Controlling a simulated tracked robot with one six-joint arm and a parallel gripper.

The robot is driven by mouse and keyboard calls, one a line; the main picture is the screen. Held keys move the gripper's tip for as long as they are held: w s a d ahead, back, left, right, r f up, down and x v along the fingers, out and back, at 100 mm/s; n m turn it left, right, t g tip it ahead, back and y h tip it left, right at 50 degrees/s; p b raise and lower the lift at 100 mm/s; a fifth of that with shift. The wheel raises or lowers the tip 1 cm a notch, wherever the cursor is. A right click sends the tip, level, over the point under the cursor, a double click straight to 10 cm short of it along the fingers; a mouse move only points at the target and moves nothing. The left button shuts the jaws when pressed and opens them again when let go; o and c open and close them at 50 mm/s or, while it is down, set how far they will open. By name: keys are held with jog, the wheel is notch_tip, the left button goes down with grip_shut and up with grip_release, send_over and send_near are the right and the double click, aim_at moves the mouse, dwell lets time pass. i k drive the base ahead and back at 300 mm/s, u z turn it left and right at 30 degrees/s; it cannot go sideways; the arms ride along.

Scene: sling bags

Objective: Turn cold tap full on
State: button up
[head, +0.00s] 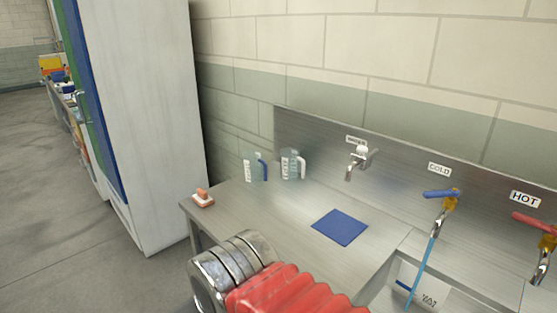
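The cold tap has a blue lever (441,194) and a brass-coloured body (450,205), under a COLD label (439,170) on the metal splashback. The lever lies roughly level and points left. A thin blue line (431,245) runs down from the tap towards the basin; I cannot tell whether it is a hose or water. My arm, with red bellows and metal rings, crosses the bottom middle, left of and nearer than the tap. My gripper is not in view.
The hot tap with a red lever (535,221) is close on the right. A third tap (358,160) is further left. Two clear jugs (254,168) (292,164), a blue mat (341,227) and an orange-white brush (202,198) are on the steel counter (280,215). A tall white cabinet (150,110) stands left.

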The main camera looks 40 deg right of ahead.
aim_at(453, 193)
jog(key=i, duration=0.5)
jog(key=z, duration=2.2)
